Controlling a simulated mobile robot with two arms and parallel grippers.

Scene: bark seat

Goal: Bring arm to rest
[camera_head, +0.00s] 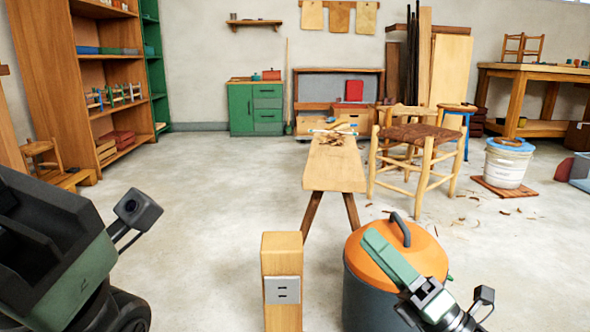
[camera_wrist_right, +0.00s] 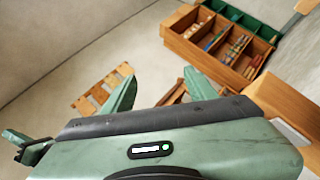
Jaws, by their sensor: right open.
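My right gripper (camera_head: 378,247) reaches in from the lower right in the head view, its green finger in front of the orange lid of a dark bin (camera_head: 365,290). I cannot tell from this view whether it touches the lid. In the right wrist view its two green fingers (camera_wrist_right: 160,88) are spread apart with nothing held between them. At the left edge of the head view is a large green and black part of my left arm (camera_head: 70,270); no left fingertips show.
A wooden post with a socket plate (camera_head: 281,290) stands left of the bin. Behind are a wooden bench (camera_head: 335,170), a chair with a bark seat (camera_head: 415,134) and a white bucket (camera_head: 505,168). Shelves (camera_head: 105,70) line the left wall. The floor at middle left is clear.

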